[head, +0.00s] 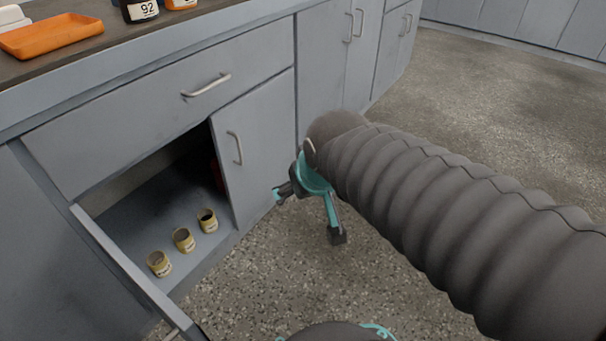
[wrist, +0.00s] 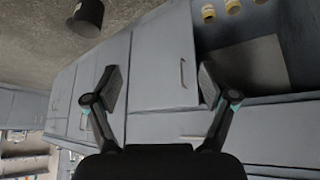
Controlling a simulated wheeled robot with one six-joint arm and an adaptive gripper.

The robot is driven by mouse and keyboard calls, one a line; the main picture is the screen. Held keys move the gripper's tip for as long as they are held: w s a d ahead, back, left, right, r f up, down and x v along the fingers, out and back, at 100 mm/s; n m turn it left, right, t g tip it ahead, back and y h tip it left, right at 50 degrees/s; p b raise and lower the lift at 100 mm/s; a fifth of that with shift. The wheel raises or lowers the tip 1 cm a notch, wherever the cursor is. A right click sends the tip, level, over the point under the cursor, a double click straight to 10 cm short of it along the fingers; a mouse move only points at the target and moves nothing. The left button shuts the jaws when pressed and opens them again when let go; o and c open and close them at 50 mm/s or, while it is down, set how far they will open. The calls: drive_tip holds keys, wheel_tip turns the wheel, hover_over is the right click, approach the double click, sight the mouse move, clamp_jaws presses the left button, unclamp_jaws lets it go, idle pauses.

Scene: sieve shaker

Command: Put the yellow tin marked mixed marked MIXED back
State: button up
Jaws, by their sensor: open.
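Three small yellow tins (head: 159,263) (head: 183,239) (head: 207,220) stand upright in a row near the front of the open cabinet's floor (head: 140,215). Their labels are too small to read, so I cannot tell which is marked MIXED. The tins also show at the top edge of the wrist view (wrist: 208,13), partly cut off. My gripper (head: 308,215) is open and empty, in front of the cabinets and to the right of the tins. In the wrist view its two fingers (wrist: 160,88) are spread apart with only a grey cabinet door behind them.
The left cabinet door (head: 130,262) stands open towards me; the right door (head: 255,150) borders the opening. The counter holds an orange tray (head: 50,36) and bottles (head: 139,10). A dark cylinder (wrist: 86,18) stands on the floor.

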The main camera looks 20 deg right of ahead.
drive_tip(key=s+d, duration=0.1)
drive_tip(key=s, duration=0.6)
drive_tip(key=shift+r+m+g, duration=0.25)
drive_tip(key=shift+m+g, duration=0.05)
drive_tip(key=shift+g, duration=0.1)
drive_tip(key=shift+s, duration=0.1)
drive_tip(key=shift+d, duration=0.1)
idle(0.7)
